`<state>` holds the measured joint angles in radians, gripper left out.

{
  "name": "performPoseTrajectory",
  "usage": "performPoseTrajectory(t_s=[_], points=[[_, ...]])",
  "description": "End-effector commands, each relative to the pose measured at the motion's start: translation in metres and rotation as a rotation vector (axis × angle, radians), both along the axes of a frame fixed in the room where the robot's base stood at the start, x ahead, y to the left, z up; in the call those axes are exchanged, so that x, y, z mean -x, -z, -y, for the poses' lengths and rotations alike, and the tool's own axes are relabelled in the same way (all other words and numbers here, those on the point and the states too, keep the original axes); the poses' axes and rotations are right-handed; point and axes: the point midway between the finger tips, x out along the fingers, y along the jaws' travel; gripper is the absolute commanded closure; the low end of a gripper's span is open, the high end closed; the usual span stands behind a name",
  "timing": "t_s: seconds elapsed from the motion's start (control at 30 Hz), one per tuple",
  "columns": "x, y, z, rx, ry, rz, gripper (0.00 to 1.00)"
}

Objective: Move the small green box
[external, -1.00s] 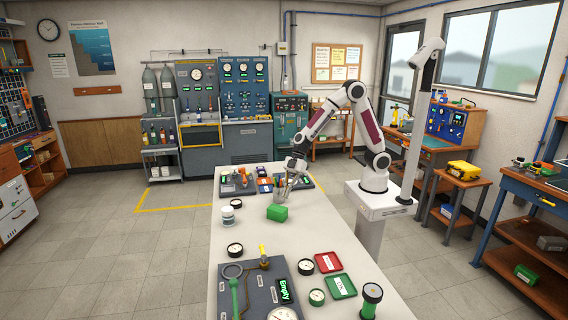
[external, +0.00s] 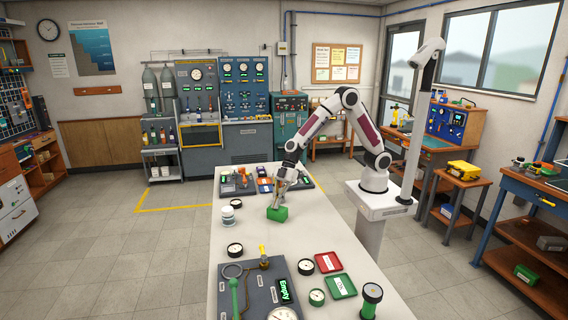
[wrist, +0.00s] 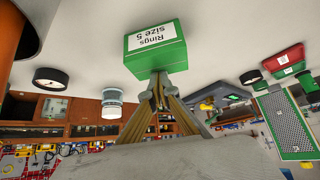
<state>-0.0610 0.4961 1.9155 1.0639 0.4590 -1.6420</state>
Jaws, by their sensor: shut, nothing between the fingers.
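The small green box (external: 277,214) sits on the pale bench top, beside the white jar. In the wrist view the green box (wrist: 157,52) shows a white label reading "Rings size 5". My gripper (external: 276,203) is low over the bench, right at the far side of the box. In the wrist view my gripper (wrist: 158,78) has its fingertips together at the edge of the box, with nothing between them. I cannot tell whether the fingertips touch the box.
A white jar (external: 228,216) stands left of the box, with a round gauge (external: 235,249) nearer the front. Red (external: 328,262) and green trays (external: 341,286) lie front right. A grey panel (external: 252,290) fills the front left. The bench around the box is mostly clear.

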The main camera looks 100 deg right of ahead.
Motion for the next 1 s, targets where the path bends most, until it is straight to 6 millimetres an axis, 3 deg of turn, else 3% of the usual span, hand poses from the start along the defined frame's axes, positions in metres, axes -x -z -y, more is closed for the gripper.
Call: performPoseTrajectory(t_s=[0.43, 0.8, 1.0], points=[[0.004, 0.006, 0.003, 0.003, 0.002, -0.010, 1.00], [0.035, 0.007, 0.034, 0.003, 0.003, -0.014, 1.00], [0.044, 0.008, 0.041, 0.005, -0.002, -0.013, 1.00]])
